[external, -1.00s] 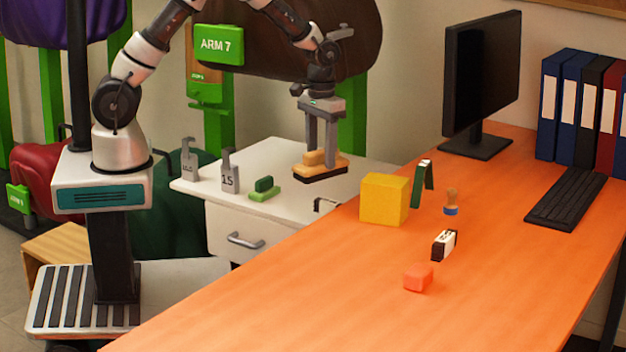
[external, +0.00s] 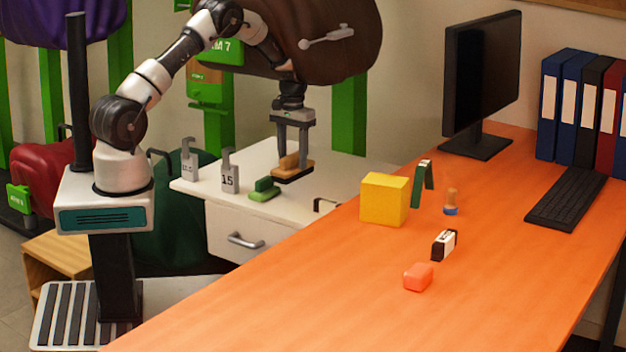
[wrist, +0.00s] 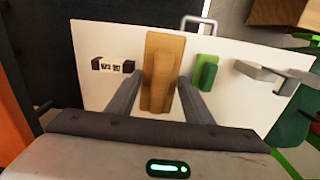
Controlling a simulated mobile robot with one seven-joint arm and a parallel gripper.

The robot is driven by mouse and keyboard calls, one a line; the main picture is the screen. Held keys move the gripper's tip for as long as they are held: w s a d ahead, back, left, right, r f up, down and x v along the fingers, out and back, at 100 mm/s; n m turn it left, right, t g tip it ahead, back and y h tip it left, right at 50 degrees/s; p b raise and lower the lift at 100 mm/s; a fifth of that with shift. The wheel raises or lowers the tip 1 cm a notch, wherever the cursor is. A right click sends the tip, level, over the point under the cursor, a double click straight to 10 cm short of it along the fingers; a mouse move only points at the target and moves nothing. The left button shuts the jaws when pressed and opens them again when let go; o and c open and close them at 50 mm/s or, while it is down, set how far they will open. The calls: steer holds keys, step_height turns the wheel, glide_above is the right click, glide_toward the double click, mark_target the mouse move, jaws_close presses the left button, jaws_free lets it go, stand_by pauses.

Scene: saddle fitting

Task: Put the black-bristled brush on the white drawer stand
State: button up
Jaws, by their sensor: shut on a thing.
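The black-bristled brush (external: 293,170) has a tan wooden back with a raised grip and dark bristles underneath. My gripper (external: 292,154) is shut on the brush's grip. The brush is over the top of the white drawer stand (external: 222,212), behind the green brush. In the wrist view the brush (wrist: 158,70) lies between the fingers, with the white stand top (wrist: 95,38) beneath it. I cannot tell for sure whether the bristles touch the top.
On the stand are a green brush (external: 264,189), two grey weights (external: 229,172) (external: 190,160) and a black-ended block (external: 325,205). The orange desk (external: 330,300) holds a yellow cube (external: 385,199), a green angled piece (external: 422,185), a small wooden-handled item (external: 451,202) and a red block (external: 418,277).

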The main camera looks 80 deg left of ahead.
steer(key=shift+w+a+r, duration=0.25)
steer(key=shift+w+a, duration=0.2)
steer(key=shift+a, duration=0.1)
steer(key=shift+a+f, duration=0.1)
steer(key=shift+f, duration=0.2)
steer(key=b, duration=0.2)
glide_above(303, 208)
steer(key=s+a, duration=0.2)
step_height(303, 208, down, 9)
steer(key=shift+w+f, duration=0.1)
steer(key=shift+w, duration=0.05)
steer(key=shift+f+b, duration=0.2)
steer(key=shift+b, duration=0.1)
steer(key=o, duration=1.1)
steer(key=shift+o, duration=0.2)
